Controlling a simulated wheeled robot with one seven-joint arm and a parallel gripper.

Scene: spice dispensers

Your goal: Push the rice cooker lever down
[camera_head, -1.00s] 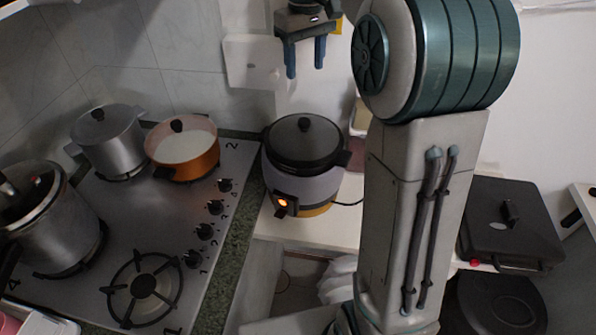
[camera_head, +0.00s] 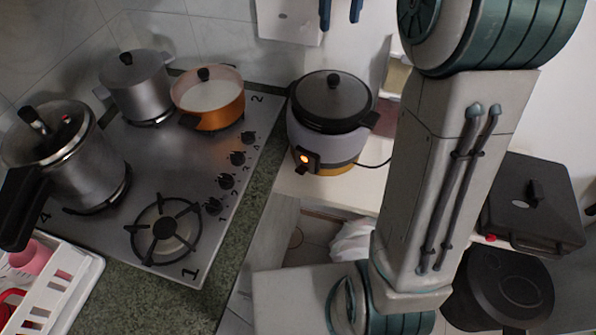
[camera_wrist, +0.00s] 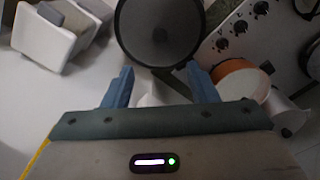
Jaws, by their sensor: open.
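The rice cooker (camera_head: 327,143) stands on the white counter right of the stove, with a dark lid and a grey body. On its front is a dark panel with a glowing orange light and the lever (camera_head: 306,158); I cannot tell the lever's position. In the wrist view the dark round lid of the cooker (camera_wrist: 160,30) lies beyond the fingertips, and the lever is not visible. My gripper (camera_wrist: 158,78) is open and empty, its two blue fingers apart. In the head view the fingertips (camera_head: 341,12) show at the top edge, above and behind the cooker, apart from it.
The stove (camera_head: 190,165) at left holds an orange pan (camera_head: 209,105), a grey pot (camera_head: 138,88) and a pressure cooker (camera_head: 68,160). A black appliance (camera_head: 532,205) is at right. A white rack (camera_head: 75,275) is at lower left. A power cord runs right of the cooker.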

